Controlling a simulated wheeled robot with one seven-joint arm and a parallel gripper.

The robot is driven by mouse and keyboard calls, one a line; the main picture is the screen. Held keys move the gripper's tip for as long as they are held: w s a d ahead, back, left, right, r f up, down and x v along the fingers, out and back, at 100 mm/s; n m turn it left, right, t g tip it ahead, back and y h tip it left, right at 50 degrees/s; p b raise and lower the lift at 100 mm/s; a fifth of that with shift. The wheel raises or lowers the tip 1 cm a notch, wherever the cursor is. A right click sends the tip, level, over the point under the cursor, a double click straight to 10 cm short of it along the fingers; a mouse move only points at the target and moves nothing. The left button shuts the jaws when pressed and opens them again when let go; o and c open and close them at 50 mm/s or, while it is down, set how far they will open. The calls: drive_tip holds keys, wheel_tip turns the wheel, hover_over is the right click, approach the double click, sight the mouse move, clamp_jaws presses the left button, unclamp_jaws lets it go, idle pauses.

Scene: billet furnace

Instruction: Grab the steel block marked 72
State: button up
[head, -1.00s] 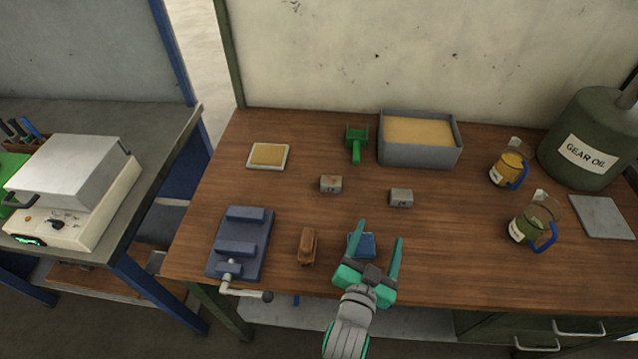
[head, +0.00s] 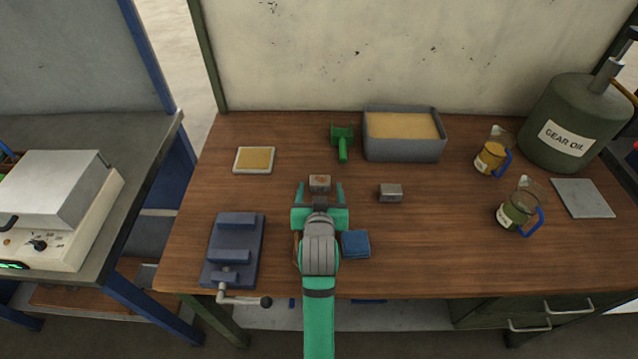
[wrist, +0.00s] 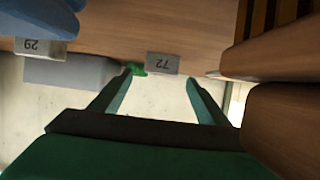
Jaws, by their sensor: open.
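The steel block marked 72 (head: 319,183) is a small grey block with a brownish top on the wooden bench. In the wrist view, which looks upside down, its 72 face (wrist: 163,63) is readable, centred between the fingers and apparently just beyond their tips. The fingers also show in the wrist view (wrist: 160,80). No contact is visible.
A green scoop-like tool (head: 343,142) and a grey sand-filled box (head: 403,149) stand behind the blocks. A blue vise (head: 236,248) is at front left, a blue pad (head: 355,243) right of my arm. A wooden brush is mostly hidden by my arm. Jugs stand at right.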

sight(320, 180)
drive_tip(key=shift+x, duration=2.85)
drive_tip(key=shift+a, duration=0.1)
drive_tip(key=shift+c, duration=0.4)
drive_tip(key=c, duration=1.5)
drive_tip(key=shift+w, duration=0.1)
drive_tip(key=shift+c, duration=0.4)
